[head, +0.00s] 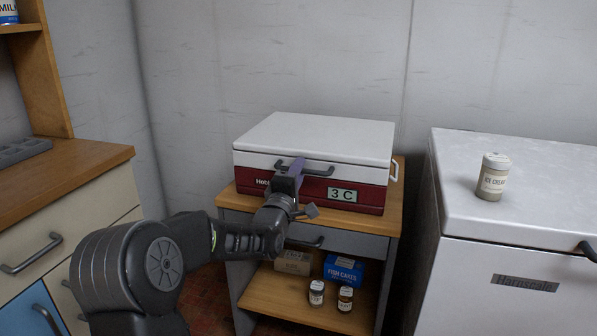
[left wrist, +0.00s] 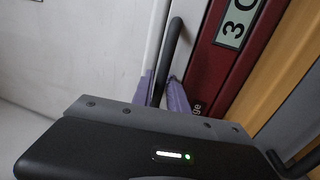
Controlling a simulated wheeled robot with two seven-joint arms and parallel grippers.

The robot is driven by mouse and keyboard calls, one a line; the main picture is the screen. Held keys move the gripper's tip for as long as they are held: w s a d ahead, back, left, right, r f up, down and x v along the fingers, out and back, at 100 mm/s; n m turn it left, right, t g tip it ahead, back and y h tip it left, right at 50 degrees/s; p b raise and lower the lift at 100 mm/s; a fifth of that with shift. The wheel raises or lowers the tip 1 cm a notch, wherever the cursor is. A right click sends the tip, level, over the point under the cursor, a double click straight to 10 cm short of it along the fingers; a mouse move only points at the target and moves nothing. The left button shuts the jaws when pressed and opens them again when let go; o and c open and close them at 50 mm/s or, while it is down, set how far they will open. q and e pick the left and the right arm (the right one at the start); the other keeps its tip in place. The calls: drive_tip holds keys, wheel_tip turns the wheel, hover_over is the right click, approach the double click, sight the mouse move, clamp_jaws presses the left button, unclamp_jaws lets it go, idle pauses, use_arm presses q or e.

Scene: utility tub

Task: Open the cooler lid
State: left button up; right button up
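The cooler (head: 310,175) has a dark red body and a white lid (head: 318,140), and it stands on a small wooden cart. The lid lies shut on the body. A dark bar handle (head: 325,172) runs along the lid's front and also shows in the left wrist view (left wrist: 171,45). My left gripper (head: 296,168) is at the left part of this handle. Its purple fingers (left wrist: 162,92) stand on either side of the bar, with a narrow gap beside it, so they look open around it. My right gripper is not in view.
The cart's lower shelf (head: 290,300) holds boxes and two small jars. A wooden-topped counter (head: 70,175) stands at the left. A wall is close behind the cooler.

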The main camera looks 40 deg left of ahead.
use_arm(q)
clamp_jaws()
idle(1.2)
